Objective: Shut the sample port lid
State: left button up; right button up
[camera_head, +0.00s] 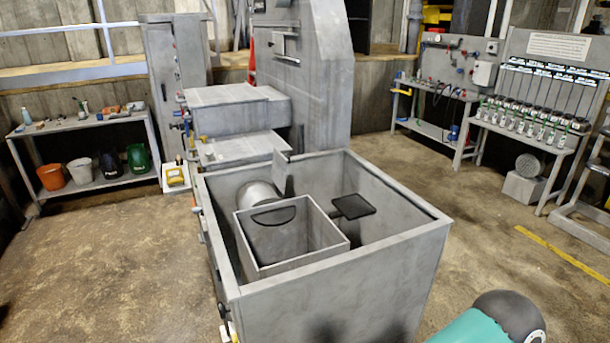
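The waste compactor (340,290) stands in the middle, a grey metal hopper with an open top. Inside it is a grey open box (300,264) and, behind that, a pale rounded part (258,194). A small dark square plate (353,206) lies to the right of the box, inside the hopper. I cannot tell which part is the sample port lid, or whether it is open. Neither gripper shows. Only a teal and dark part of my own arm is at the bottom right.
A shelf bench (85,122) with buckets is at the left. A grey cabinet (178,75) stands behind. A bench with several bottles (530,135) is at the right. The concrete floor is clear on both sides of the hopper.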

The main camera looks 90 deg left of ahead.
aim_at(280, 162)
jog(key=z, duration=0.15)
jog(key=i, duration=0.15)
jog(key=u, duration=1.15)
jog(key=i, duration=2.45)
jog(key=u, duration=3)
jog(key=k, duration=0.3)
jog(key=u, duration=0.1)
